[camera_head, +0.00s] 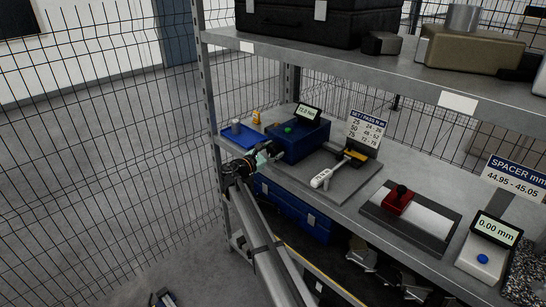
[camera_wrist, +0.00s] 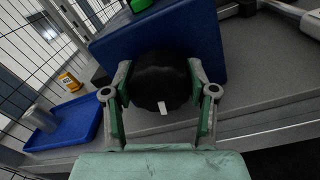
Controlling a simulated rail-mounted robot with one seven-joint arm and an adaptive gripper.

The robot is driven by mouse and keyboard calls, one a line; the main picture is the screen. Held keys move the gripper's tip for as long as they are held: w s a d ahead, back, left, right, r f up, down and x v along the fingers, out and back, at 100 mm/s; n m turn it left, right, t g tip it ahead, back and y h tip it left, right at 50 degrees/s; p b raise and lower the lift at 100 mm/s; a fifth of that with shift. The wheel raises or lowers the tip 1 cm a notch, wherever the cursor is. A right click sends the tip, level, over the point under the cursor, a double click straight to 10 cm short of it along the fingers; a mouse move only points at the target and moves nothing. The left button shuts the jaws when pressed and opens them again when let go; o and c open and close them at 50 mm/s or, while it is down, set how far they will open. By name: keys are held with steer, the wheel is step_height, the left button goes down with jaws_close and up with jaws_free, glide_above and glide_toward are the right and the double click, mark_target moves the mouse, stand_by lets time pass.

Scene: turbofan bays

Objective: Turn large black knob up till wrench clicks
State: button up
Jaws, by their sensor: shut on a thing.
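The large black knob (camera_wrist: 160,84) has a white mark near its lower edge and sits on the front of the blue box (camera_wrist: 205,38). My gripper (camera_wrist: 158,98) is shut on the knob, with one finger on each side. In the head view, my gripper (camera_head: 262,158) reaches the left end of the blue box (camera_head: 302,142) and hides the knob. A small display (camera_head: 307,113) and a green button (camera_head: 288,129) are on top of the box; the display's reading is too small to be sure of. A white-handled wrench (camera_head: 328,176) lies on a grey plate to the right.
A SET / PASS sign (camera_head: 367,131) stands behind the wrench. A red clamp block (camera_head: 399,200) and a 0.00 mm gauge (camera_head: 484,245) stand further right. A shelf hangs above.

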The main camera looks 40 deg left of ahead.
steer(key=shift+m+b, duration=0.5)
steer(key=shift+b, duration=0.05)
steer(key=o, duration=1.2)
steer(key=shift+w, duration=0.1)
steer(key=shift+c, duration=0.2)
steer(key=s, duration=1.2)
steer(key=shift+a, duration=0.35)
